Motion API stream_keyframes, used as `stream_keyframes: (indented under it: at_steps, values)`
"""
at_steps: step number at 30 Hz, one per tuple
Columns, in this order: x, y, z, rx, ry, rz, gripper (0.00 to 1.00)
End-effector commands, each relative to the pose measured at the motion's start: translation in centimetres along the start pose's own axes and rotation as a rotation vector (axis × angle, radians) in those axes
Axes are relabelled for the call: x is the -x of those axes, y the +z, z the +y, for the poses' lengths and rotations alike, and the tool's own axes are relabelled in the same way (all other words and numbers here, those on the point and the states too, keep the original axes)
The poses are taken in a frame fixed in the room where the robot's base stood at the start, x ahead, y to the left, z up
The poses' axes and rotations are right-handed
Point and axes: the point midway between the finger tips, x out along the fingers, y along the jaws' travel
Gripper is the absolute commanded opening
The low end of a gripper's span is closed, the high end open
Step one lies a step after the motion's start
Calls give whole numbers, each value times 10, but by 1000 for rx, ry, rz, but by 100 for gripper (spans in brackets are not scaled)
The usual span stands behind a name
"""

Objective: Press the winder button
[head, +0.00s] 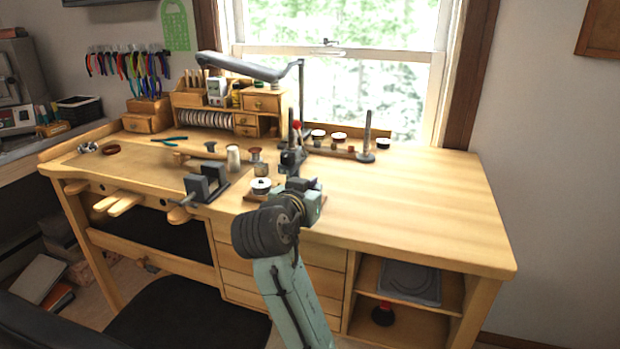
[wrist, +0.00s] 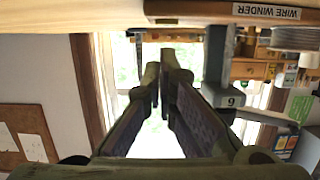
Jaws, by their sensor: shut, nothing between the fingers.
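My gripper (head: 312,188) is shut and empty above the bench's front middle; its fingertips are hard to make out in the head view. In the wrist view its two fingers (wrist: 160,66) point away, tips close together. That view is upside down. A strip labelled "WIRE WINDER" (wrist: 266,11) lies along its top edge, on a wooden base (wrist: 190,12) beyond the fingertips and apart from them. In the head view a small wooden base (head: 255,197) with a white round piece (head: 261,184) stands just left of my gripper, partly hidden by my arm. I cannot make out a button.
A grey vise (head: 206,183) stands to the left. A dark stand with a red knob (head: 296,125) is just behind my gripper. A grey post with a block (wrist: 222,95) rises beside my fingers in the wrist view. The bench's right side (head: 430,205) is clear.

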Motion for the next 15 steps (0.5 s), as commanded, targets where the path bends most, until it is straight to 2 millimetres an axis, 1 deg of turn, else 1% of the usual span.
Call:
stream_keyframes:
  at_steps: [3,6,15]
  values:
    - [-2,9,1,0,2,0,0]
    - [-3,12,0,-1,1,1,0]
    - [-3,13,0,-1,0,1,0]
